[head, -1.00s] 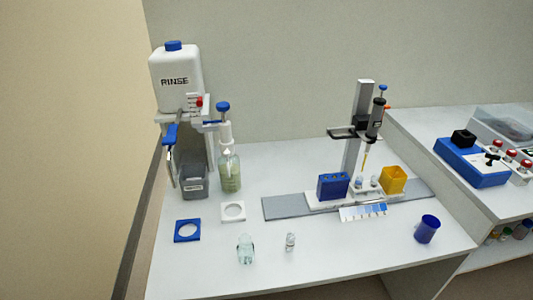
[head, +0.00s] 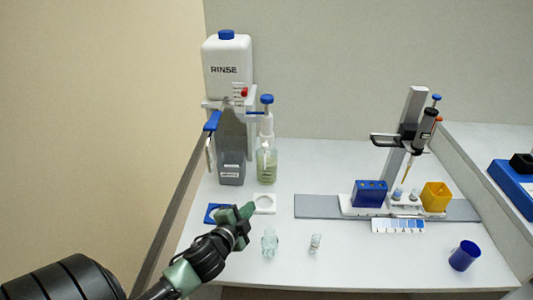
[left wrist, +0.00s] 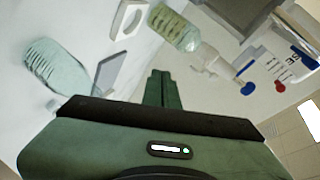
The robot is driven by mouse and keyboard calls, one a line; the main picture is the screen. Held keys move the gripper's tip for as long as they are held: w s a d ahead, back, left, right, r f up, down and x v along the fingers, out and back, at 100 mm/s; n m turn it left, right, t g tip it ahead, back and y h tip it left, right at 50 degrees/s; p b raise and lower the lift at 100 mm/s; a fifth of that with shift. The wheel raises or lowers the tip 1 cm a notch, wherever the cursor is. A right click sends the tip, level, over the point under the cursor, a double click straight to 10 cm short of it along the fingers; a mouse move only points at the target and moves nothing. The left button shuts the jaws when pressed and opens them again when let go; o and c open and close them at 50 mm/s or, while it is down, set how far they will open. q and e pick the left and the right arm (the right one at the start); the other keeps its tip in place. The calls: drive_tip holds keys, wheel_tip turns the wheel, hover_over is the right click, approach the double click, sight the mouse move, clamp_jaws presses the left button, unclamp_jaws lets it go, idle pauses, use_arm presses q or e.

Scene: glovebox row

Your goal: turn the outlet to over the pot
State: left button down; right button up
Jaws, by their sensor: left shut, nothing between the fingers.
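A bottle-top dispenser of pale green liquid (head: 266,166) stands upright at the back left, with a white pump and a blue knob on top. Its thin outlet (head: 254,113) reaches left from the pump, toward the rinse tank. The dispenser also shows in the left wrist view (left wrist: 177,28). A clear pot-like vessel (head: 269,243) stands at the front; it also shows in the left wrist view (left wrist: 54,68). My left gripper (head: 246,211) is shut and empty in front of the dispenser, apart from it. The right gripper is out of view.
A white RINSE tank (head: 227,68) stands above a grey bin (head: 231,168). A white ring holder (head: 264,204) and a blue one (head: 217,213) are near my gripper. A small vial (head: 315,243) stands right of the clear vessel. A pipette stand (head: 408,130) is at right.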

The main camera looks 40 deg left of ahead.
sight(265, 153)
use_arm(q)
drive_tip(key=w+a+r+m+t+h, duration=0.1)
drive_tip(key=w+r+m+t+h, duration=0.3)
drive_tip(key=r+m, duration=0.4)
drive_tip(key=shift+n+y, duration=0.4)
drive_tip(key=shift+n, duration=0.1)
drive_tip(key=w+a+p, duration=0.1)
drive_tip(key=w, duration=0.3)
drive_tip(key=w+a+p, duration=0.1)
drive_tip(key=w, duration=0.2)
drive_tip(key=w+a, duration=0.2)
drive_tip(key=w, duration=0.2)
drive_tip(key=shift+w+a+r+p, duration=0.1)
drive_tip(key=shift+w+p, duration=0.2)
drive_tip(key=shift+p, duration=0.1)
drive_tip(key=s+a+b, duration=0.1)
drive_tip(key=s+a, duration=0.1)
drive_tip(key=a, duration=0.5)
drive_tip(key=shift+s, duration=0.15)
